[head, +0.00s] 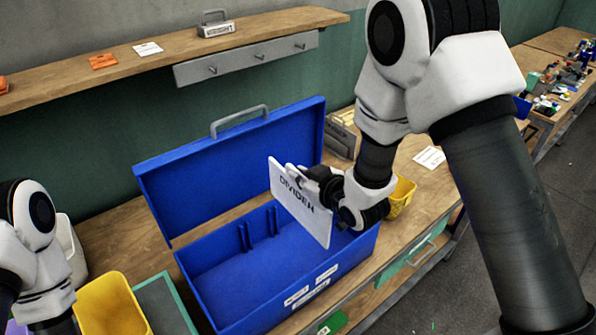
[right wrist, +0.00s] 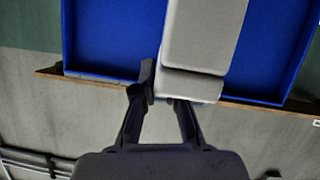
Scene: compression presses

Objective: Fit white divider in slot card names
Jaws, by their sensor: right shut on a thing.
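The white divider (head: 298,205), a flat plate lettered "DIVIDER", is upright and tilted in the head view. My right gripper (head: 318,182) is shut on it near its upper edge and partly covers its right side. In the right wrist view the divider (right wrist: 200,40) rises from between the fingertips (right wrist: 165,95). The open blue box (head: 215,275) lies below and behind the divider. Paired blue slot ribs (head: 257,235) stand on its inner back wall. White name cards (head: 297,296) are on its front; their lettering is too small to read. My left arm shows at the lower left, its gripper out of frame.
The raised blue lid (head: 230,150) stands behind the box. A yellow bin (head: 108,305) and a green-edged tray (head: 165,305) are left of it. A small yellow bin (head: 402,195) and a white card (head: 429,157) are at the right. A wooden shelf (head: 110,75) runs along the wall.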

